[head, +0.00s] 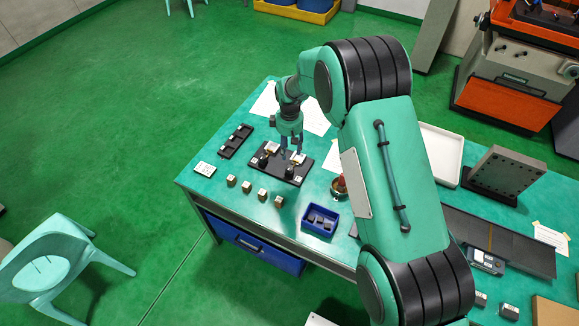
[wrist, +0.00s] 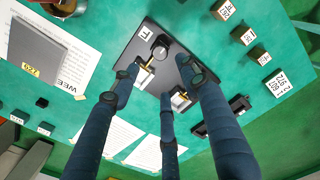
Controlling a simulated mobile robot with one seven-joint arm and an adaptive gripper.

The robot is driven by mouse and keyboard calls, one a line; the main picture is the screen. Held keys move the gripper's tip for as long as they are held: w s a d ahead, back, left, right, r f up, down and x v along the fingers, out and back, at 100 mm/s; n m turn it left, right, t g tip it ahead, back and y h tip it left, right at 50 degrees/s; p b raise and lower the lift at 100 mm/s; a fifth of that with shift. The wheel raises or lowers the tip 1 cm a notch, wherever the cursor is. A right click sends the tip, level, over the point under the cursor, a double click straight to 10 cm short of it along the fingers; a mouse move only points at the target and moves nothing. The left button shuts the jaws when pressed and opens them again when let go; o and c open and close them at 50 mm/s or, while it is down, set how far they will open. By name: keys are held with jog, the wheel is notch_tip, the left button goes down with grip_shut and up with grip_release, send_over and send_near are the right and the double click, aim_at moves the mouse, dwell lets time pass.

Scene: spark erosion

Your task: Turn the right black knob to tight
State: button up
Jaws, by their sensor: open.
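A black plate (head: 283,167) lies on the green table with two black knobs along its front side. The right black knob (head: 288,173) also shows in the wrist view (wrist: 160,50), near a white label, with a light mark on its top. The left black knob (head: 263,161) is mostly hidden by a finger in the wrist view. Two pale metal pieces with brass parts sit behind the knobs. My gripper (head: 290,146) is above the rear of the plate; in the wrist view its dark blue fingers (wrist: 162,78) are spread and empty. Contact with the plate cannot be told.
Several small metal cubes (head: 262,195) stand in front of the plate. A blue bin (head: 320,220) with dark pieces stands at front right, a red-topped item (head: 340,187) to the right. A black tray (head: 235,141) lies left, papers (head: 312,115) behind.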

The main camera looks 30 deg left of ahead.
aim_at(289, 168)
notch_tip(289, 168, down, 12)
jog(key=shift+r+p, duration=0.1)
jog(key=shift+p, duration=0.2)
dwell(0.3)
jog(key=shift+c, duration=0.3)
grip_shut()
